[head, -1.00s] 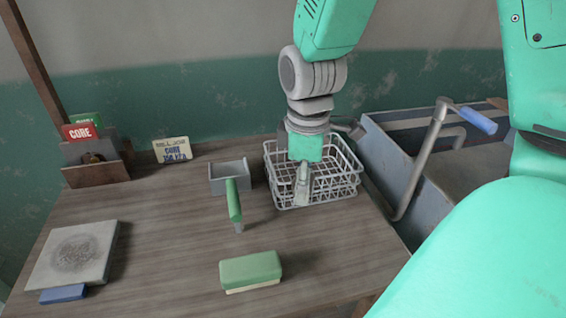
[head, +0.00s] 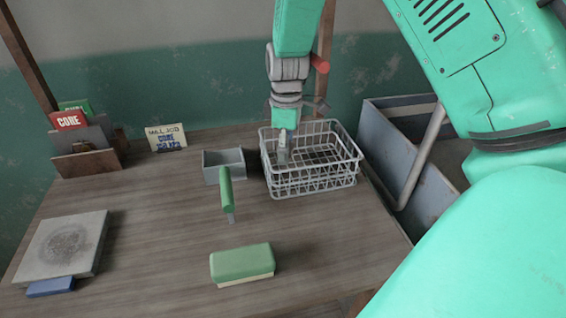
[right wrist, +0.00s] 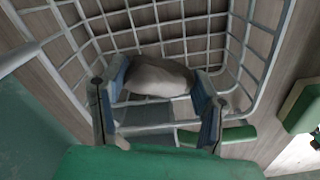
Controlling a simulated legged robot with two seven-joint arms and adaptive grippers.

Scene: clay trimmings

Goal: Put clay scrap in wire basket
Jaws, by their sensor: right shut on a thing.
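The wire basket (head: 352,163) is white and stands at the back right of the table in the head view. My right gripper (head: 283,158) points down over the basket's left part. In the right wrist view, my right gripper (right wrist: 158,92) is shut on a pale grey lump of clay scrap (right wrist: 158,77), held between its two fingers. The mesh of the wire basket (right wrist: 165,20) surrounds the lump there. I cannot tell whether the lump touches the basket floor. My left gripper is not in view.
A small grey box (head: 224,168) and a green-handled tool (head: 226,190) are left of the basket. A green and cream block (head: 242,264) lies in front. A grey slab (head: 65,245) is at left. A large grey bin (head: 389,150) stands right of the table.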

